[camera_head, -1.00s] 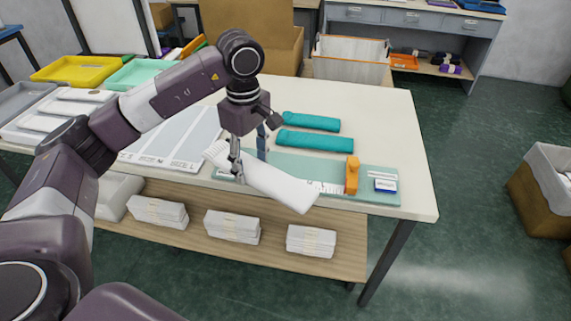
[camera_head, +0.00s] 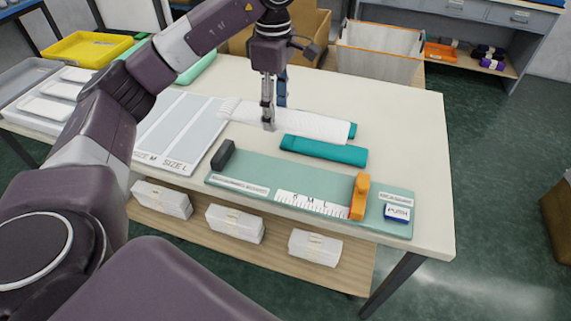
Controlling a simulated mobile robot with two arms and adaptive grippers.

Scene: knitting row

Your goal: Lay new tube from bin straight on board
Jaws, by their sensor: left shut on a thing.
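My left gripper (camera_head: 273,108) is shut on a white knitted tube (camera_head: 310,126), near the tube's left part. The tube is held roughly level behind the board and in front of one teal piece. The green measuring board (camera_head: 250,172) lies near the table's front edge with nothing on its middle. It has a dark block (camera_head: 223,155) at the left end, a white ruler scale (camera_head: 310,204) and an orange slider (camera_head: 359,197) toward the right. Whether the tube touches the table is unclear. My right gripper is not in view.
A teal folded piece (camera_head: 325,150) lies behind the board; another (camera_head: 352,131) is mostly hidden by the tube. A grey size sheet (camera_head: 180,130) lies to the left. Trays, including a yellow one (camera_head: 85,52), and a white-lined bin (camera_head: 380,52) stand farther back.

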